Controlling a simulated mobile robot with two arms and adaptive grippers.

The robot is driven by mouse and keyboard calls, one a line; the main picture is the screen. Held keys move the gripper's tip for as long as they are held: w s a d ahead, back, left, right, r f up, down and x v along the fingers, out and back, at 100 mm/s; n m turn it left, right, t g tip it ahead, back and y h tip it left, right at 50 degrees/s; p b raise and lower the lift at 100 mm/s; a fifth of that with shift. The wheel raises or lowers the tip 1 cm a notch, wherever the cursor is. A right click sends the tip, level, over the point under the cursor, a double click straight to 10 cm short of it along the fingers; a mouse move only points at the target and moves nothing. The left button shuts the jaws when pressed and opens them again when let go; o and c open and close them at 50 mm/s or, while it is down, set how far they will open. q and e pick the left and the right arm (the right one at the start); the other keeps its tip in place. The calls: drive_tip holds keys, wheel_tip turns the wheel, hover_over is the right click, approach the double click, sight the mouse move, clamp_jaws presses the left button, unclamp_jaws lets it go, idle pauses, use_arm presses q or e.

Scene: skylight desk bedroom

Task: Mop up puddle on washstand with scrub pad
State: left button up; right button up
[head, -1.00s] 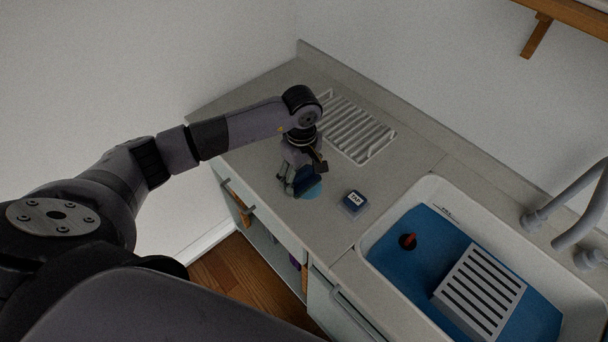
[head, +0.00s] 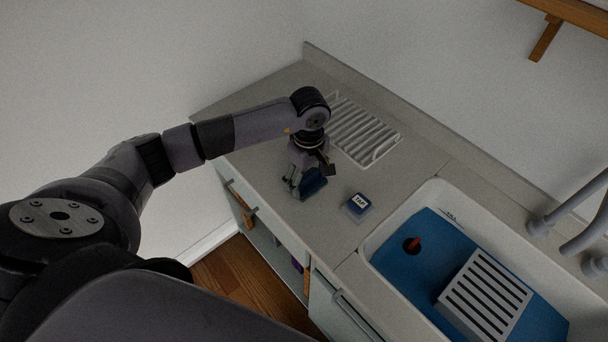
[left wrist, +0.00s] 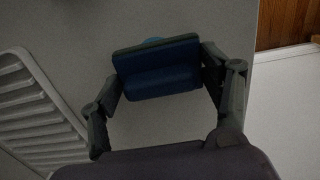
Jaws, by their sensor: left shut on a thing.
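The washstand (head: 262,92) has a grey speckled top. My left gripper (head: 303,184) is shut on a dark blue scrub pad (head: 314,187) near the front edge of the top, left of the sink. In the left wrist view the gripper's fingers (left wrist: 162,76) clasp the pad (left wrist: 160,70) by its two ends. In the head view the puddle is hidden behind the pad and gripper. I cannot tell whether the pad touches the top. My right gripper is not in view.
A small dark blue labelled block (head: 358,201) stands right of the pad. A white drying rack (head: 366,130) lies behind. The white-rimmed sink (head: 436,190) with a blue basin floor, a slotted grey piece (head: 484,290) and a tap (head: 570,212) is at right.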

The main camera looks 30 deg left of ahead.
use_arm(q)
drive_tip(key=shift+d, duration=0.15)
drive_tip(key=shift+d, duration=0.9)
drive_tip(key=shift+a, duration=0.1)
drive_tip(key=shift+a+b, duration=0.6)
drive_tip(key=shift+a, duration=0.35)
drive_tip(key=shift+a+b, duration=0.35)
drive_tip(key=shift+a, duration=0.65)
drive_tip(key=shift+d, duration=0.15)
